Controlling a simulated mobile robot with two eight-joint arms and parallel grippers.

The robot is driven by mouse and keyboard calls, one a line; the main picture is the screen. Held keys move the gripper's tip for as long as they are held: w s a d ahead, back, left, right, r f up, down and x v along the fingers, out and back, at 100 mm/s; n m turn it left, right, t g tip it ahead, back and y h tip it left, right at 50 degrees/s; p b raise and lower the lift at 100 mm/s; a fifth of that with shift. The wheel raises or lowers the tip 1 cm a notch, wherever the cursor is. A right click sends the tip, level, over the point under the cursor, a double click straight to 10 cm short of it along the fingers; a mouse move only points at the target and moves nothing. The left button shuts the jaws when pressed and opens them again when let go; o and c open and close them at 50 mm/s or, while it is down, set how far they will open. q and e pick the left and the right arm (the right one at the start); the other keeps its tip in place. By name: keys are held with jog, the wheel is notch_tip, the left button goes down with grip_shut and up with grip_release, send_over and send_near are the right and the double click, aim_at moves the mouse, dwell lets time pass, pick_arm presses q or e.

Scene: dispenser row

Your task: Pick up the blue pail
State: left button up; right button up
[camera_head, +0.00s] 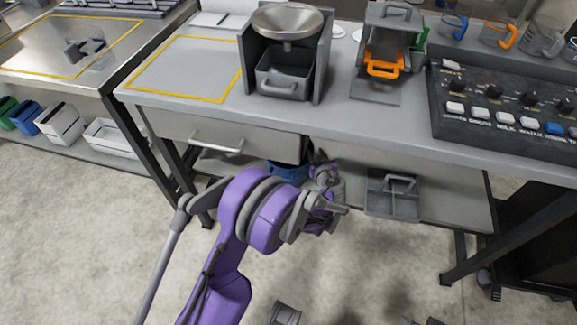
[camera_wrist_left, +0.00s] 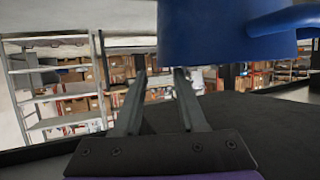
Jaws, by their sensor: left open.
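The blue pail (camera_head: 289,171) is on the shelf below the counter in the head view, mostly hidden behind my left arm and the drawer. In the left wrist view the blue pail (camera_wrist_left: 225,32) fills the top right, with its blue handle curving off to the right. My left gripper (camera_head: 325,178) is beside the pail in the head view, its fingertips hard to make out. In the left wrist view my left gripper (camera_wrist_left: 161,78) is open, its two fingers apart with nothing between them. The fingertips show just below and left of the pail's body.
A grey divided caddy (camera_head: 392,196) sits on the same lower shelf to the right. The drawer (camera_head: 225,139) is above left. A dispenser (camera_head: 287,35) with a grey bin stands on the counter, and a button panel (camera_head: 510,105) is at right.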

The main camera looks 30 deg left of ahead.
aim_at(312, 150)
pick_arm(q)
jog(key=b+x, duration=0.1)
jog(key=x, duration=0.3)
jog(key=shift+s+a+f, duration=0.1)
jog(key=shift+a+f, duration=0.15)
jog(key=shift+w+a+f, duration=0.1)
jog(key=shift+w+a, duration=0.15)
jog(key=shift+w, duration=0.15)
jog(key=shift+s, duration=0.1)
grip_shut()
dwell(0.7)
